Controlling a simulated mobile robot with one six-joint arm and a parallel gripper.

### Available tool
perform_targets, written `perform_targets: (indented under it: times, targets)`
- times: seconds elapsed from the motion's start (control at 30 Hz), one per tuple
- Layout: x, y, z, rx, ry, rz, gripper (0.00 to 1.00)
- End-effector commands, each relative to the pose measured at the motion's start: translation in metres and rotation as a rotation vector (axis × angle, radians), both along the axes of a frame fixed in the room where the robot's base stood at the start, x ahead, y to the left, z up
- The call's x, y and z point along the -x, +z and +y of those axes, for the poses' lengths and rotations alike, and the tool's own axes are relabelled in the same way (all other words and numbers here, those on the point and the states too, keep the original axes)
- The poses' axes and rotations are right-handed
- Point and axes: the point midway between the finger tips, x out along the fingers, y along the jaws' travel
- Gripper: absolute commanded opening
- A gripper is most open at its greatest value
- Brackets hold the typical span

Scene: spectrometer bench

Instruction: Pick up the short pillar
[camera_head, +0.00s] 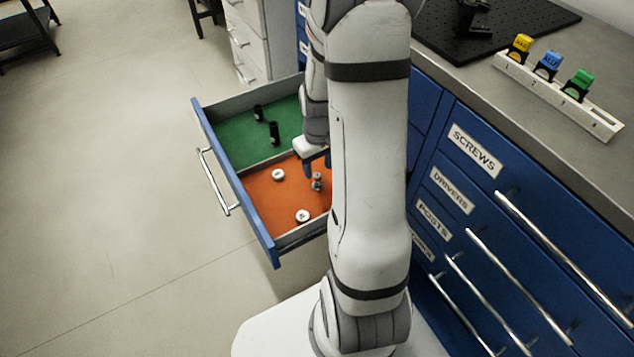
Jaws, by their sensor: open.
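The open drawer (199,125) has a green section and an orange section. A small silver upright post (317,182), which looks like the short pillar, stands in the orange section towards its right side. My gripper (317,163) is open and points down just above and behind this post in the picture. Its fingers are small and partly hidden by my arm, so I cannot tell whether they touch the post. Two round, pale, low pieces (278,174) (303,215) also sit on the orange floor, apart from the gripper.
Two black cylinders (274,132) (258,112) stand in the green section. A metal divider (265,163) separates the sections. My arm hides the drawer's right part. On the bench, a white numbered rack (545,89) holds yellow, blue and green-topped items. The floor left is clear.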

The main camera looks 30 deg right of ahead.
Motion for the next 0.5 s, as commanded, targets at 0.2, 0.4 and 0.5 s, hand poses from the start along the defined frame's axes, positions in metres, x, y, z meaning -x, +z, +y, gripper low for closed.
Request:
perform_targets:
  times: [0.2, 0.4, 0.5]
  targets:
    - [0.0, -0.036, 0.003, -0.002, -0.001, 0.004, 0.45]
    - [0.0, -0.043, 0.002, 0.0, -0.001, 0.0, 0.45]
    - [0.0, -0.043, 0.002, 0.0, -0.001, 0.0, 0.45]
